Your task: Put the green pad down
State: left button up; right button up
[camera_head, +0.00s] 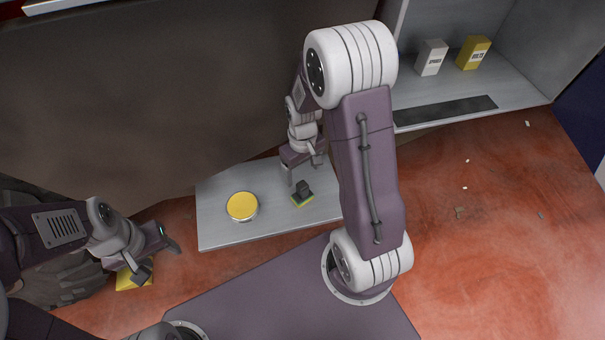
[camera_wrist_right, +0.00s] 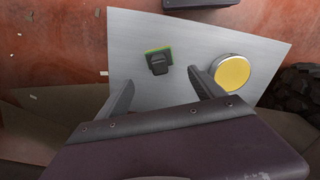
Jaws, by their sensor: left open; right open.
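The green pad (camera_head: 303,198) lies on a light grey board (camera_head: 225,224), with a dark block-like grip on top. Its green edge shows beneath the grip. In the right wrist view, the pad (camera_wrist_right: 158,60) sits on the board (camera_wrist_right: 190,25), ahead of and between the two fingers, with clear space around it. My right gripper (camera_head: 303,174) is open and empty, just behind the pad in the head view; its fingers also show in the wrist view (camera_wrist_right: 162,92). My left gripper (camera_head: 157,258) is open at the lower left, near a yellow object (camera_head: 130,277) on the ground.
A round yellow-topped tin (camera_head: 242,206) stands on the board left of the pad. A white box (camera_head: 432,57) and a yellow box (camera_head: 474,52) stand on a grey shelf (camera_head: 520,85) at the upper right. Red ground lies open at the right, with small scraps.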

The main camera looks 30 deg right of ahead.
jog(key=s+a+r+m+t, duration=0.1)
jog(key=s+a+r+m, duration=0.1)
jog(key=s+a+r, duration=0.5)
pick_arm(q)
notch_tip(320, 180, up, 8)
jog(key=p, duration=0.8)
jog(key=shift+o, duration=0.5)
jog(key=shift+f+b, duration=0.3)
jog(key=shift+f, duration=0.05)
pick_arm(e)
notch_tip(320, 180, up, 6)
jog(key=s+d, duration=0.1)
jog(key=d, duration=0.1)
